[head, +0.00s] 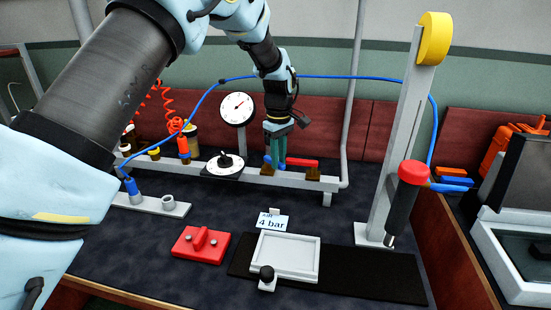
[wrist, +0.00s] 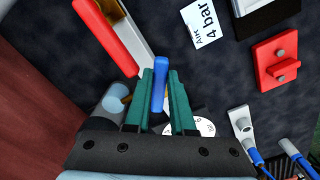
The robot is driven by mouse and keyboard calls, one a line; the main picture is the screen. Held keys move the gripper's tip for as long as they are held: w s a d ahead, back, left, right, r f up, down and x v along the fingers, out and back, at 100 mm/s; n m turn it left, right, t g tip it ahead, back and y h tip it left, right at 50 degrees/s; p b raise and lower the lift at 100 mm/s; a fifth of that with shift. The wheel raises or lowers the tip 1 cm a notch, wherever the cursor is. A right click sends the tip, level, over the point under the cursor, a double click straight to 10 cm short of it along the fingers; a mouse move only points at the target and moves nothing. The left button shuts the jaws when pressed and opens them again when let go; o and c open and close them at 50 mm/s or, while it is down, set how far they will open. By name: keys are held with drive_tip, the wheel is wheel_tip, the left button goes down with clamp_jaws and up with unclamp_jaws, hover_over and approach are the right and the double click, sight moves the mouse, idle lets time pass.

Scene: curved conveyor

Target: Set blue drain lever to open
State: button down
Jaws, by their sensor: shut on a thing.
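The blue drain lever (wrist: 159,82) shows in the wrist view between the two teal fingers of my gripper (wrist: 160,75). The fingers are closed on it. In the head view my gripper (head: 275,162) points down at the grey manifold rail, and only small bits of blue show around the fingertips. The lever's pivot and much of its length are hidden by my fingers. A red lever (head: 302,163) lies along the rail just right of my gripper; it also shows in the wrist view (wrist: 105,38).
A white dial with a black knob (head: 225,164) is close left of my gripper, with a round gauge (head: 236,108) behind. A "4 bar" card (head: 272,222), red block (head: 202,245) and white tray (head: 285,257) lie in front. A grey post (head: 395,150) stands right.

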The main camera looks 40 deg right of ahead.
drive_tip(key=c, duration=0.8)
unclamp_jaws()
drive_tip(key=shift+o, duration=0.2)
drive_tip(key=shift+a, duration=0.1)
